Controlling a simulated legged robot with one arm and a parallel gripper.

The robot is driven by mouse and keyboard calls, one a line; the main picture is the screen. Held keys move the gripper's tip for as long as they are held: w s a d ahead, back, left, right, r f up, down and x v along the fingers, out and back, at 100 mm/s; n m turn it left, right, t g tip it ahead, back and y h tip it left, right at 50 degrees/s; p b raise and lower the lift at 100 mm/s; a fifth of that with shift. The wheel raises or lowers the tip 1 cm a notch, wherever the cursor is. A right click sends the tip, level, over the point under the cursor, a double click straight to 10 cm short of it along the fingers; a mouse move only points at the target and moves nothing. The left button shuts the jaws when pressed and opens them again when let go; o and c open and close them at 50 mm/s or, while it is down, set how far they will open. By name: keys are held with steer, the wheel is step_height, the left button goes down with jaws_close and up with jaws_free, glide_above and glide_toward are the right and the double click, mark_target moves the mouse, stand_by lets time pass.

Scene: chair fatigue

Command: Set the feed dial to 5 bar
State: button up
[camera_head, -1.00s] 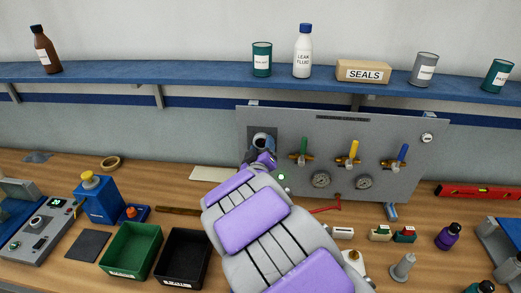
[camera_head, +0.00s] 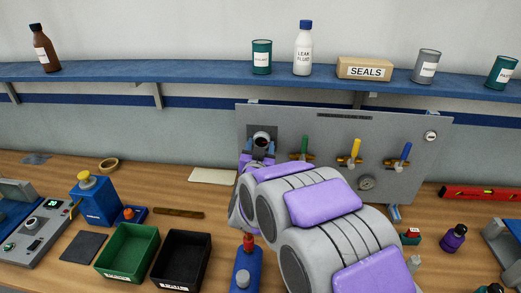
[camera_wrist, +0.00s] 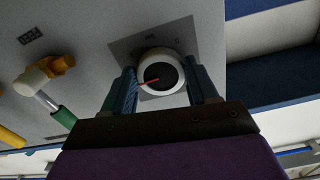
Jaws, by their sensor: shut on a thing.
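The feed dial (camera_head: 262,139) is a round knob with a pale rim and dark face on a square plate at the upper left of the grey panel (camera_head: 370,130). In the wrist view the dial (camera_wrist: 160,72) shows a white ring and a red pointer. The scale marks are too small to read. My gripper (camera_head: 261,150) reaches the dial from below. In the wrist view my gripper (camera_wrist: 163,82) has one finger on each side of the dial and is shut on it.
The shelf (camera_head: 200,73) runs above. A green bin (camera_head: 130,250) and black bin (camera_head: 182,258) sit on the bench; my arm hides part of it.

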steer(key=shift+f+m, duration=0.25)
steer(key=shift+m, duration=0.15)
steer(key=o, duration=0.7)
steer(key=shift+c, duration=0.2)
steer(key=shift+o, duration=1.4)
steer(key=shift+w+a, duration=0.15)
steer(key=shift+o, duration=0.6)
steer(key=shift+r, duration=0.15)
steer(key=s+b, duration=0.7)
steer(key=s, duration=1)
steer(key=shift+s+a+b, duration=0.25)
steer(key=shift+a+b, duration=0.05)
